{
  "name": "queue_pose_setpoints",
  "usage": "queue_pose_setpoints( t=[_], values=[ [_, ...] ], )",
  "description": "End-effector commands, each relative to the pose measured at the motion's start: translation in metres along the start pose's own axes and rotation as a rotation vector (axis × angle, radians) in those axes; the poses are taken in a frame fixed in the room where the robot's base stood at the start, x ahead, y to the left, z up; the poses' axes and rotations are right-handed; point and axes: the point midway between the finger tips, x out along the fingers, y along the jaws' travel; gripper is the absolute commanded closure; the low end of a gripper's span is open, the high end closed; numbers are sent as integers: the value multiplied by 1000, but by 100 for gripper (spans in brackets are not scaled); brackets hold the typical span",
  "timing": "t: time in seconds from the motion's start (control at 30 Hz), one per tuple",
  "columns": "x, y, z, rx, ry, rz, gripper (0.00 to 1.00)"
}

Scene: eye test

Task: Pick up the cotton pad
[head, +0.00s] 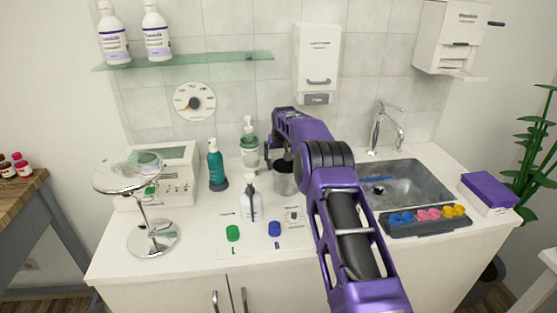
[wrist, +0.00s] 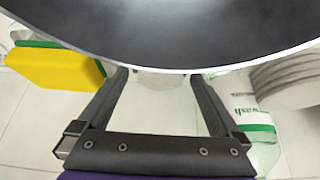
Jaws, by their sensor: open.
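I cannot make out a cotton pad for certain in either view. In the wrist view a pale, ribbed, round stack (wrist: 287,78) stands at the right edge; whether it is cotton pads I cannot tell. My gripper (wrist: 158,76) is open, its two dark fingers apart, with no held thing visible between them. A large dark round surface with a shiny rim (wrist: 165,35) covers the top of that view and hides what lies beyond the fingertips. In the head view my gripper (head: 277,158) is by a grey cup (head: 285,182) on the counter, partly hidden by my purple arm.
A bottle with a green-lettered label (wrist: 252,120) stands close right of the fingers; a yellow and green block (wrist: 55,68) is at left. Pump bottles (head: 249,145), a mirror stand (head: 152,238), a sink (head: 408,185) and a dark tray (head: 400,229) share the counter (head: 190,255).

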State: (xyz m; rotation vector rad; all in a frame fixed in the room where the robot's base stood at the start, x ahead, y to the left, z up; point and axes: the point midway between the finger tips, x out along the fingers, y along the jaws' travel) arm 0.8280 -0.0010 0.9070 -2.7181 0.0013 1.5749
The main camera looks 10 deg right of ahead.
Motion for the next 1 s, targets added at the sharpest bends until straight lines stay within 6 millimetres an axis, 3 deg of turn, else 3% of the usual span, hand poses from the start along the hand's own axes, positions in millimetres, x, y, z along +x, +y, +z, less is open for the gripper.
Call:
queue_pose_setpoints(
  t=[0.17, 0.63, 0.87, 1.0],
  values=[
    [0, 0, 0, 0, 0, 0, 2],
    [0, 0, 0, 0, 0, 0, 84],
    [-2, 0, -1, 0, 1, 0, 85],
    [-17, 0, -10, 0, 5, 0, 85]
  ],
)
